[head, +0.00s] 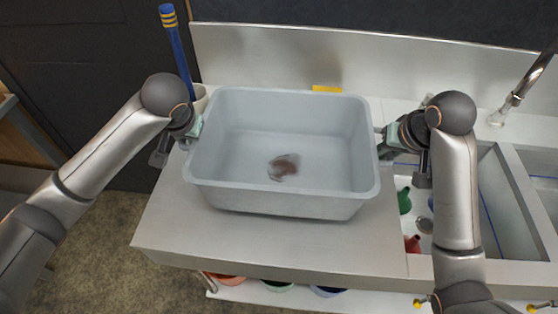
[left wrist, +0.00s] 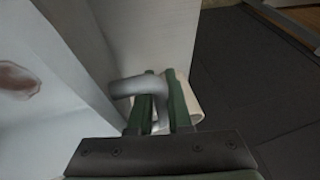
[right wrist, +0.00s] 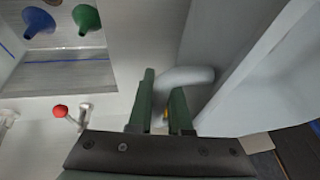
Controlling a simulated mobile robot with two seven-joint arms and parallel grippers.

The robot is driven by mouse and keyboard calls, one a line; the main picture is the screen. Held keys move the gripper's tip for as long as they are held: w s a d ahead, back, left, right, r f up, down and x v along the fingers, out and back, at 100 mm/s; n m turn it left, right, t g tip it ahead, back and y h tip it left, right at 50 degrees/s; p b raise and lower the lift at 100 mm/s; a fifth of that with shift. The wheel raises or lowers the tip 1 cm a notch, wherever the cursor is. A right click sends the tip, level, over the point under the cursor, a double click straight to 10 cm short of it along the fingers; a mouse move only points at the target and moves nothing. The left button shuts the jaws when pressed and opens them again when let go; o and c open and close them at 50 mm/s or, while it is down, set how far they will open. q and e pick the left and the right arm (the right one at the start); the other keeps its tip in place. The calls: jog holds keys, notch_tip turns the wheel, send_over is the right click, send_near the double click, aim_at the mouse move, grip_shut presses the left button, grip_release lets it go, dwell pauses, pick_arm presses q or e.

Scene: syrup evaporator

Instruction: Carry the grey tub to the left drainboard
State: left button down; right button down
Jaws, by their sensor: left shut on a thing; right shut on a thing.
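The grey tub (head: 280,202) is over the left drainboard (head: 165,225) in the head view, roughly level, with a reddish-brown smudge on its inside floor. I cannot tell whether its base touches the board. My left gripper (head: 194,132) is shut on the tub's left handle; in the left wrist view the grey handle (left wrist: 136,87) passes between the green fingers (left wrist: 160,103). My right gripper (head: 384,143) is shut on the right handle; the right wrist view shows that handle (right wrist: 188,76) at the green fingers (right wrist: 162,100).
A blue-handled brush (head: 181,55) stands in a pale cup (head: 201,97) behind the tub's left corner. A yellow item (head: 327,89) lies behind the tub. The sink on the right holds a green funnel (head: 404,200) and other funnels. A faucet (head: 514,98) stands back right.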

aim_at(190, 146)
pick_arm(q)
jog(key=shift+w+d, duration=0.2)
jog(key=shift+d, duration=0.15)
pick_arm(e)
jog(key=shift+s+d, duration=0.1)
jog(key=shift+d, duration=0.25)
pick_arm(q)
jog(key=shift+f, duration=0.15)
pick_arm(e)
jog(key=shift+f, duration=0.2)
